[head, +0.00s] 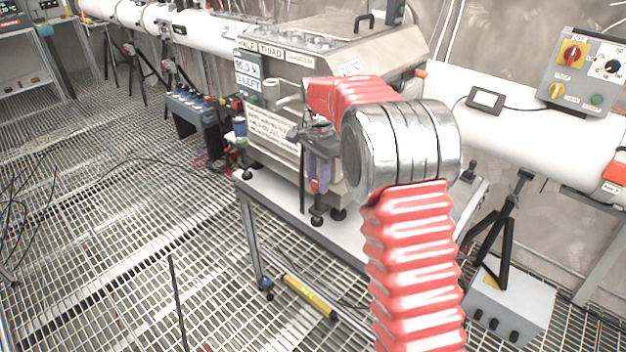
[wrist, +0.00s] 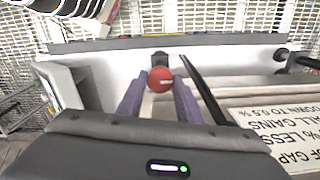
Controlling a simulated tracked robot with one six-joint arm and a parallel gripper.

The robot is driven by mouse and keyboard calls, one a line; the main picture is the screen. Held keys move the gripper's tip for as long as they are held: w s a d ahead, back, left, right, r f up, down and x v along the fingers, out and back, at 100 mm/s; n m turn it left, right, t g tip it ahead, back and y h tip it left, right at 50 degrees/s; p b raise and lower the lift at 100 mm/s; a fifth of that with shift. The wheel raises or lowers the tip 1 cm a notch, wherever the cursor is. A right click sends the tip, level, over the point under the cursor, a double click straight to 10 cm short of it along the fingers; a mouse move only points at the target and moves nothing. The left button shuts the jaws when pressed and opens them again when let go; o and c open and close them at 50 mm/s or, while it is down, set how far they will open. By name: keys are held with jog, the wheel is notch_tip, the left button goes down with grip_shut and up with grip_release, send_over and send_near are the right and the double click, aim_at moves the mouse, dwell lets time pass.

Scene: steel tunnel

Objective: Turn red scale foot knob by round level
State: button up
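A red round knob (wrist: 160,80) shows in the middle of the wrist view, with a small dark piece just beyond it. My gripper (wrist: 160,82) has its two purple fingers on either side of the knob. The fingertips lie close to its sides; whether they press on it cannot be told. In the head view my gripper (head: 318,180) points down at the front corner of a steel box-like device (head: 270,150), with a bit of red at its tips. Dark feet (head: 338,213) stand under the device. I cannot pick out a round level.
The device stands on a white-topped table (head: 268,195). A thin black rod (wrist: 203,90) runs close to the right finger. White pipe (head: 535,125) passes behind. A yellow tube (head: 309,296) lies on the grating floor, and a grey box (head: 510,308) stands at right.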

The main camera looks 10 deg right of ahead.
jog(key=c, duration=0.5)
jog(key=shift+o, duration=0.3)
jog(key=shift+a, duration=0.5)
jog(key=shift+d, duration=0.55)
jog(key=shift+d+r, duration=0.1)
jog(key=shift+d, duration=0.05)
jog(key=o, duration=1)
jog(key=shift+a, duration=0.2)
notch_tip(320, 180, up, 14)
jog(key=shift+f, duration=0.2)
